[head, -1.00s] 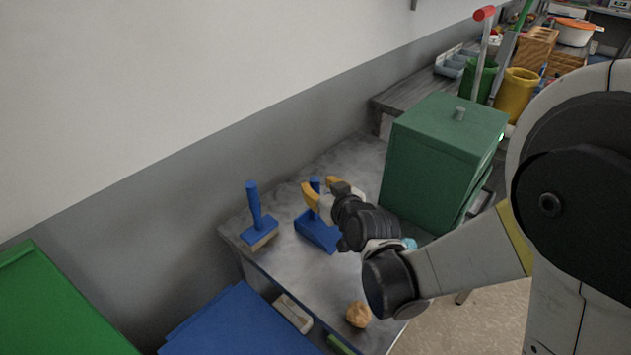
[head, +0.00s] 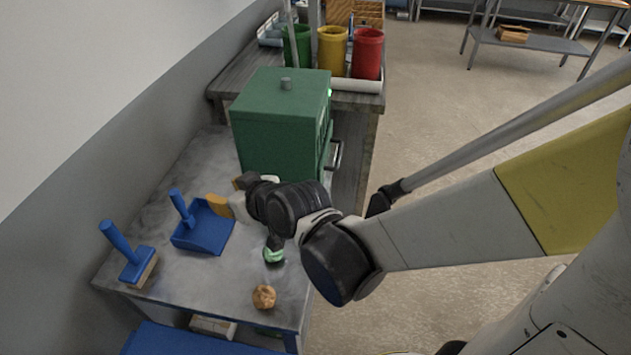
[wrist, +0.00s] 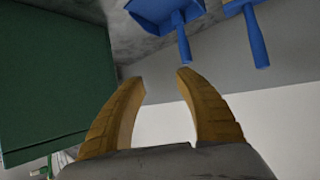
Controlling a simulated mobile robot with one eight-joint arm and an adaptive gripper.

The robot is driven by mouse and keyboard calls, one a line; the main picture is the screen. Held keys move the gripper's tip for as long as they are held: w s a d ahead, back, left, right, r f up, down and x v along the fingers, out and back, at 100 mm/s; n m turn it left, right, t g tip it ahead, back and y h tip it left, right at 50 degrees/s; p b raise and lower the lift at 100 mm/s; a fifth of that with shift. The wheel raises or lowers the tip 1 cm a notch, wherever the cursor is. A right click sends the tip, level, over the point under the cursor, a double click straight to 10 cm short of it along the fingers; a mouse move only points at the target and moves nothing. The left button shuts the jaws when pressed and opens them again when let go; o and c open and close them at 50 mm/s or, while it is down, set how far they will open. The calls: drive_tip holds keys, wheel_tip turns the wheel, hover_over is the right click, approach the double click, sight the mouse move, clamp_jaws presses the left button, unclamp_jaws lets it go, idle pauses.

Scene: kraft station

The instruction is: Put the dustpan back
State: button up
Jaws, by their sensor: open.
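The blue dustpan (head: 209,232) lies on the grey table, its handle rising toward the back left. In the wrist view the dustpan (wrist: 160,12) shows at the top, its handle pointing down toward the gap between my fingers.
A green cabinet (head: 282,120) stands on the table behind my gripper. A brown round object (head: 264,297) lies near the front edge. The wall runs along the table's left side. Green, yellow (head: 332,48) and red bins stand behind the cabinet.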

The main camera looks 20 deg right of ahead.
drive_tip(key=s+d+r+m+g+h, duration=0.3)
drive_tip(key=s+d+m+h, duration=0.2)
drive_tip(key=s+d, duration=1)
drive_tip(key=d, duration=0.4)
drive_tip(key=shift+g, duration=0.3)
